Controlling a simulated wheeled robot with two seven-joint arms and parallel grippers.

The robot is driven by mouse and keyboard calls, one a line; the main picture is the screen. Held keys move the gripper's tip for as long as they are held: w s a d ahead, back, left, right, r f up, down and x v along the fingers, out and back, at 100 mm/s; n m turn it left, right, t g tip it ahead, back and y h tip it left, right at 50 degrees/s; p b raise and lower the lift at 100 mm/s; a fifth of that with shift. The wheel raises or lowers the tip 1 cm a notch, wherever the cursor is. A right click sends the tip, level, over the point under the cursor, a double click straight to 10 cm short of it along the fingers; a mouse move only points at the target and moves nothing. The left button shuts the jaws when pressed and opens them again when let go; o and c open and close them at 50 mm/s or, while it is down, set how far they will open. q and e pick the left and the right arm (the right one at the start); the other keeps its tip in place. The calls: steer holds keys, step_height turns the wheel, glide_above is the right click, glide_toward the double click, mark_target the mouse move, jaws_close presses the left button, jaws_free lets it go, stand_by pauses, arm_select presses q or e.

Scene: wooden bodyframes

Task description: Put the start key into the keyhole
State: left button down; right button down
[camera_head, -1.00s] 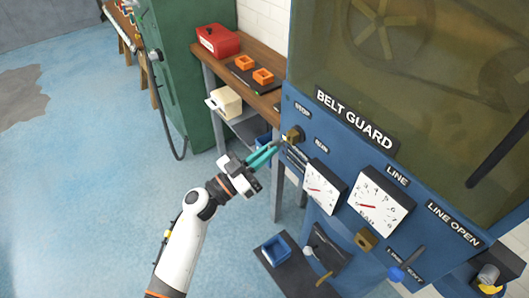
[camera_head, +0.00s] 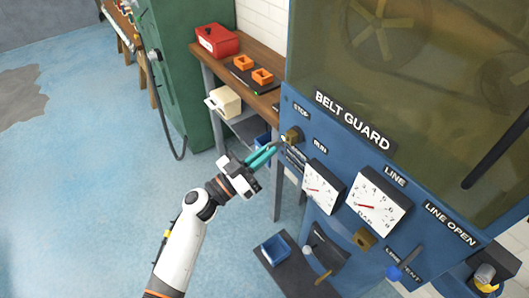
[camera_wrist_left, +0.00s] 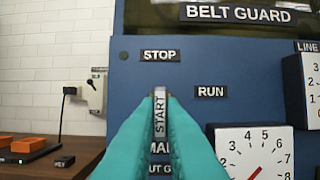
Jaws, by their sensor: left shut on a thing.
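My left gripper (camera_head: 272,149) has teal fingers and is shut on the start key (camera_wrist_left: 160,112), a narrow grey piece marked START. In the left wrist view it stands upright between the fingertips, its lower part hidden by them. A brass lock fitting (camera_head: 292,135) sits on the blue panel between the STOP and RUN labels, just right of and above the fingertips in the head view. In the wrist view the keyhole is hidden behind the key and fingers. I cannot tell whether the key touches the lock. My right gripper is not in view.
The blue panel carries two white dials (camera_head: 379,201), a second brass fitting (camera_head: 364,238) and a blue-knobbed lever (camera_head: 396,272). A wooden bench (camera_head: 262,53) with a red box (camera_head: 217,40) and orange parts stands behind. Floor at left is clear.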

arm_select(q)
steer(key=shift+p, duration=0.6)
stand_by(0.6)
steer(key=shift+w+d, duration=0.45)
steer(key=shift+d, duration=0.15)
steer(key=shift+w+d, duration=0.4)
steer(key=shift+d, duration=0.2)
steer(key=c, duration=1.5)
jaws_free()
steer(key=shift+o, duration=0.2)
steer(key=shift+s+a+f, duration=0.2)
steer(key=shift+a+f, duration=0.05)
steer(key=shift+a, duration=0.05)
steer(key=b+v, duration=0.3)
steer(key=v, duration=0.8)
